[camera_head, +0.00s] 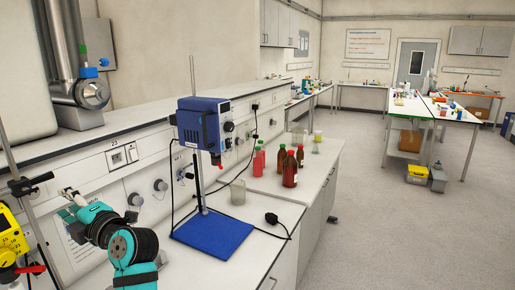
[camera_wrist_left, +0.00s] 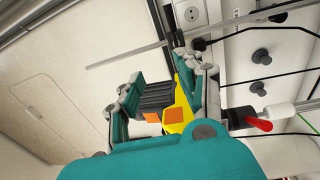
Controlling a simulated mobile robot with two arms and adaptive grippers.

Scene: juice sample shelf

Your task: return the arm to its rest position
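My left arm, teal and black, comes in at the lower left of the head view. Its gripper (camera_head: 68,194) is over the bench, in front of the white panel with knobs. In the left wrist view the two fingers of the gripper (camera_wrist_left: 155,72) stand apart, and nothing is held between them. A yellow device (camera_head: 9,238) with a red lever stands close to the left of the gripper; its yellow body (camera_wrist_left: 178,112) shows behind the fingers in the wrist view, partly hidden. My right gripper is out of view.
A blue stirrer (camera_head: 202,125) on a stand with a blue base (camera_head: 213,234) is right of the arm. Reddish-brown bottles (camera_head: 289,170) and a glass beaker (camera_head: 238,192) stand farther back. A metal rod (camera_wrist_left: 140,55) passes near the fingers.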

